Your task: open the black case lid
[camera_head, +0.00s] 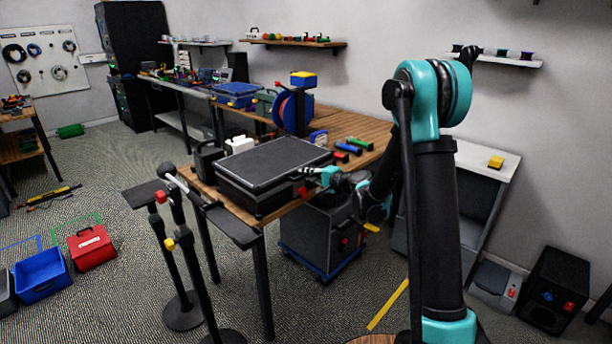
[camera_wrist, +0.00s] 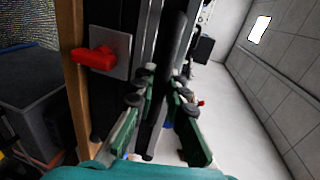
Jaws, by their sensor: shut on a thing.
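The black case (camera_head: 240,198) stands on the near end of the wooden workbench. Its black lid (camera_head: 275,160) lies flat or nearly flat over the base; I cannot tell whether there is a small gap. My gripper (camera_head: 312,171) is at the case's right side, at lid height. In the wrist view my gripper (camera_wrist: 164,78) has its green and black fingers on either side of the lid's dark edge (camera_wrist: 176,45), shut on it. A red latch (camera_wrist: 95,58) on a metal plate sits beside the fingers; it also shows in the head view (camera_head: 302,190).
The workbench (camera_head: 235,207) has several coloured items and a blue cable reel (camera_head: 291,112) behind the case. Black stands (camera_head: 180,260) rise close in front of the bench's left side. A grey wheeled box (camera_head: 318,240) is under the bench. Floor at left front is partly clear.

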